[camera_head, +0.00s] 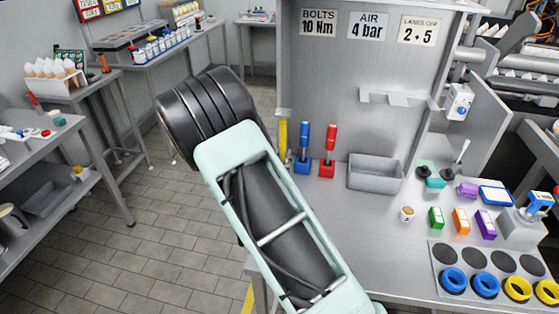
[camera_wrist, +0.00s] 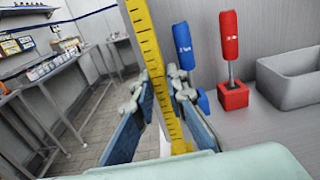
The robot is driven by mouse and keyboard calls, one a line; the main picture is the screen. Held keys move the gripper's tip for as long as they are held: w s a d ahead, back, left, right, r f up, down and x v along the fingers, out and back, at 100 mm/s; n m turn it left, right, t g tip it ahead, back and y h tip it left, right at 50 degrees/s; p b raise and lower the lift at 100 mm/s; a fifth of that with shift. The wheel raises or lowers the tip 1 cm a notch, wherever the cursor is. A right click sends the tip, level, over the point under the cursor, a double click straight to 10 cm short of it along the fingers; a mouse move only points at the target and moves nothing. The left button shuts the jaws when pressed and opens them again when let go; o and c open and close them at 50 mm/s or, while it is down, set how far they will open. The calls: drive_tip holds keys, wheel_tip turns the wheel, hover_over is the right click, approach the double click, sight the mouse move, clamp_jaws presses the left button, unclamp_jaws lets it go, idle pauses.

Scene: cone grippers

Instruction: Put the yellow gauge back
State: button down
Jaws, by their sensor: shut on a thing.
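The yellow gauge is a long flat strip with dark scale marks; it shows upright in the head view (camera_head: 283,138) at the left edge of the grey panel. In the wrist view the yellow gauge (camera_wrist: 145,42) runs from the top edge down between my fingers, slightly tilted. My gripper (camera_wrist: 165,92) is shut on it, one blue-grey finger on each side.
A blue-handled tool (camera_head: 304,138) and a red-handled tool (camera_head: 330,140) stand in matching blocks close right of the gauge. A grey bin (camera_head: 375,174) is farther right on the bench. Left of the gauge is open floor (camera_head: 150,215), then side tables.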

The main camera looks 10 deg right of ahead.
drive_tip(key=shift+d+r, duration=0.1)
drive_tip(key=c, duration=1.9)
unclamp_jaws()
drive_tip(key=shift+c, duration=0.2)
drive_tip(key=shift+s, duration=0.15)
drive_tip(key=b+v, duration=0.1)
drive_tip(key=v, duration=1)
drive_tip(key=shift+s+a+b, duration=0.25)
drive_tip(key=shift+s+b, duration=0.1)
drive_tip(key=shift+b, duration=0.05)
